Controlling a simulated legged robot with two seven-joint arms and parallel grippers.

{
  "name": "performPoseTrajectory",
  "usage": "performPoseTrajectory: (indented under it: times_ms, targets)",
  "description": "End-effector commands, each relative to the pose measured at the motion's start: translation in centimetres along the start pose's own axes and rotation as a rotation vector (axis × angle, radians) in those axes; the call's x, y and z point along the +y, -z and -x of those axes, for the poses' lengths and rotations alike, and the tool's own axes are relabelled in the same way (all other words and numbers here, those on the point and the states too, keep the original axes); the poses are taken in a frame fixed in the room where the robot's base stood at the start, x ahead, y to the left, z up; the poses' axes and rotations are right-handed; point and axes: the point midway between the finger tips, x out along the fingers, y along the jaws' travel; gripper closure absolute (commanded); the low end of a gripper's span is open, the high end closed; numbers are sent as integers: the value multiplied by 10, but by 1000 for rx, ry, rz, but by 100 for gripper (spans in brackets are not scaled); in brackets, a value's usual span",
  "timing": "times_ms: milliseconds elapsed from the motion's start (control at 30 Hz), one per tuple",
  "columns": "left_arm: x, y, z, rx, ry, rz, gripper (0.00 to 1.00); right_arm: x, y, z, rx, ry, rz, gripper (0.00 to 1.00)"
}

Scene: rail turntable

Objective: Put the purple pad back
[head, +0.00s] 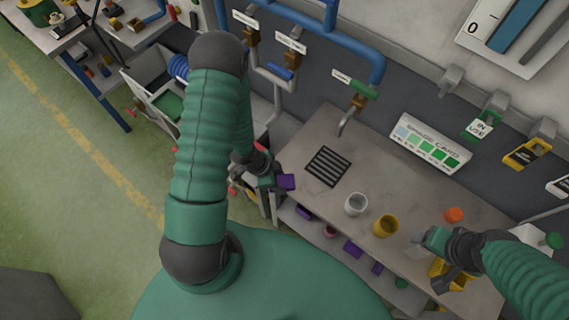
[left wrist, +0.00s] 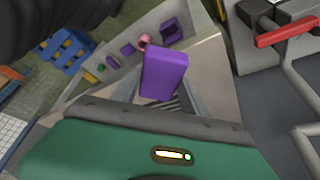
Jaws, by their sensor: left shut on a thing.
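My left gripper (head: 270,181) is shut on a purple pad (head: 286,182) and holds it at the left edge of the bench, left of a black slotted grate (head: 328,166). Other purple pieces lie on the shelf under the bench, one at the left (head: 305,213) and one farther right (head: 352,248). My right gripper (head: 434,262) is over the right part of the bench; its fingers are too unclear to tell open or shut.
A white cup (head: 356,204) and a yellow cup (head: 385,225) stand on the bench (head: 310,135), with an orange disc (head: 454,215) farther right. A tap (head: 348,120) hangs over the back edge. A green colour chart (head: 430,143) stands behind. The bench around the grate is clear.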

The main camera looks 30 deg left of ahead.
Motion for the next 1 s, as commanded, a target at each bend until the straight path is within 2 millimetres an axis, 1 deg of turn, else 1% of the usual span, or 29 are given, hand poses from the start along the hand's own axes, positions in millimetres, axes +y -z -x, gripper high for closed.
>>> performPoseTrajectory:
  times_ms: [33, 133, 200, 367, 500, 600, 767, 800, 967, 1000]
  targets:
    - [-13, 8, 5, 2, 1, -1, 86, 0, 4, 16, 0, 0, 0, 29]
    - [-38, 15, 0, 3, 0, -2, 86, 0, 8, 33, 0, 0, 0, 29]
    - [-51, 19, -5, 3, 1, -3, 86, 0, 9, 40, 0, 0, 0, 29]
    - [-69, 23, -11, 1, 1, -3, 86, 0, 12, 50, -1, 0, 0, 29]
    - [-68, 12, -36, 1, -4, 1, 86, 0, 13, 57, -1, 0, 0, 29]
    - [-70, 7, -46, 2, -2, 0, 86, 0, 14, 59, -1, 0, 0, 29]
    - [-70, 6, -48, 3, 0, -1, 86, 0, 13, 57, -1, 0, 0, 29]
    - [-70, 6, -48, 3, 0, -1, 47, 0, 13, 57, -1, 0, 0, 29]
    - [-70, 6, -48, 3, 0, -1, 26, 0, 13, 57, -1, 0, 0, 29]
    - [-70, 6, -48, 3, 0, -1, 26, 0, 13, 57, -1, 0, 0, 29]
